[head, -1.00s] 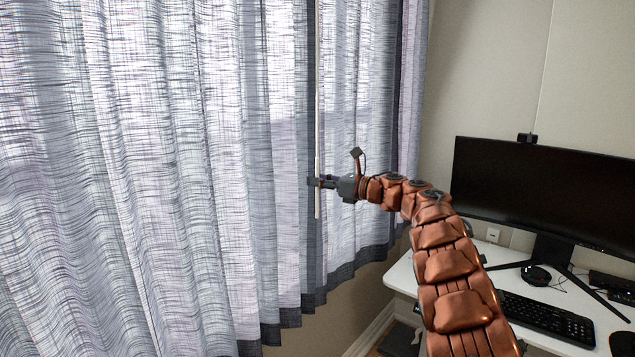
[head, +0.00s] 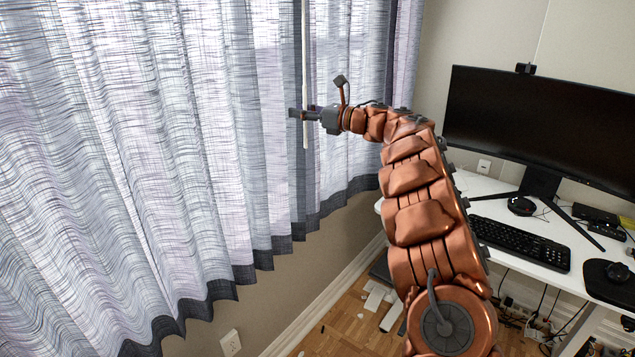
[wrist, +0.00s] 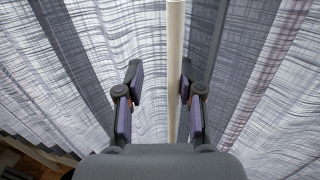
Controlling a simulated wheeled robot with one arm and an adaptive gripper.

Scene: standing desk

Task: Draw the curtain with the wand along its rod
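A grey-blue sheer curtain (head: 170,130) with a dark hem hangs across the left and middle of the head view; its folds also fill the wrist view (wrist: 80,45). The pale, thin wand (head: 305,60) hangs upright in front of a dark vertical band of the curtain. My gripper (head: 298,113) is at the lower part of the wand. In the wrist view, my gripper (wrist: 161,85) has its two fingers apart, with the wand (wrist: 175,60) between them, nearer the right finger. A clear gap shows at the left finger. The rod is out of view.
A white desk (head: 480,187) stands at right, with a large black monitor (head: 545,125), a keyboard (head: 520,242) and a mouse on a black pad (head: 605,275). Several pale pieces lie on the wooden floor (head: 340,325) below. A wall outlet (head: 230,343) is under the curtain.

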